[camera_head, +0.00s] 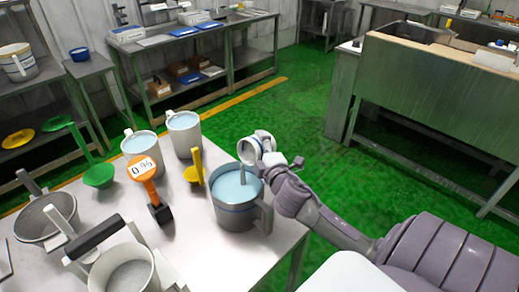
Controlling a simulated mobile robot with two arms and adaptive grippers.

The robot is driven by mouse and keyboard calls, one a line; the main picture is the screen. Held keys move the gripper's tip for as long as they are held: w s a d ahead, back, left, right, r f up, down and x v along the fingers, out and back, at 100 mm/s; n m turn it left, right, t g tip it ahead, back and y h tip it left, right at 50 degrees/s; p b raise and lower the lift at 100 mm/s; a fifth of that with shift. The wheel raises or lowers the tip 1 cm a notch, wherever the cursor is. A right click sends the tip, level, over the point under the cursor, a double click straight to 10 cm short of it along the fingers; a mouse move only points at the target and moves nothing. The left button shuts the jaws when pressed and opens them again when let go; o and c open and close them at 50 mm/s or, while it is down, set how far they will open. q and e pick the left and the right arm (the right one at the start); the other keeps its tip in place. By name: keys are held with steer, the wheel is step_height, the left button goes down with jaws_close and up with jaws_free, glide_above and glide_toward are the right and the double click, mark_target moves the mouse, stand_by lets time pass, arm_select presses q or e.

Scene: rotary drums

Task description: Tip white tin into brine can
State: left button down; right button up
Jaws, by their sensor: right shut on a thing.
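My right gripper (280,165) reaches in from the right and is shut on a small white tin (249,151). The tin is tipped on its side above a grey can with a blue band, which I take as the brine can (236,215). A thin bluish streak runs from the tin's mouth down to the pale blue liquid in the can. The can stands upright at the table's right edge, its handle on the right. The tin's inside is mostly hidden. My left gripper is not in view.
Two white jugs of blue liquid (184,136) stand behind the can. Green floor lies open beyond.

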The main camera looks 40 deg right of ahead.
mark_target(248, 139)
steer(key=shift+a+r+n+b, duration=0.1)
steer(key=shift+n+b, duration=0.2)
steer(key=shift+b, duration=0.15)
steer(key=shift+s+a+r+n+t+h+b, duration=0.1)
steer(key=shift+a+r+n+t+b, duration=0.2)
steer(key=shift+n, duration=0.25)
steer(key=shift+w+a+r+n+t+h+b, duration=0.1)
steer(key=shift+a+r+n+t+b, duration=0.15)
steer(key=shift+n+b, duration=0.25)
steer(key=shift+s+a+r+n+t+h+b, duration=0.1)
steer(key=shift+a+r+n+t+b, duration=0.1)
steer(key=shift+n+t+b, duration=0.25)
steer(key=shift+s+a+r+n+t+b, duration=0.1)
steer(key=shift+a+r+n+t+b, duration=0.25)
steer(key=shift+n, duration=0.35)
steer(key=shift+w+a+r+n+t+b, duration=0.1)
steer(key=shift+a+n+t+b, duration=0.1)
steer(key=shift+n+b, duration=0.35)
steer(key=shift+s+a+r+n+t+b, duration=0.15)
steer(key=shift+a+n+t+b, duration=0.1)
steer(key=shift+n, duration=0.6)
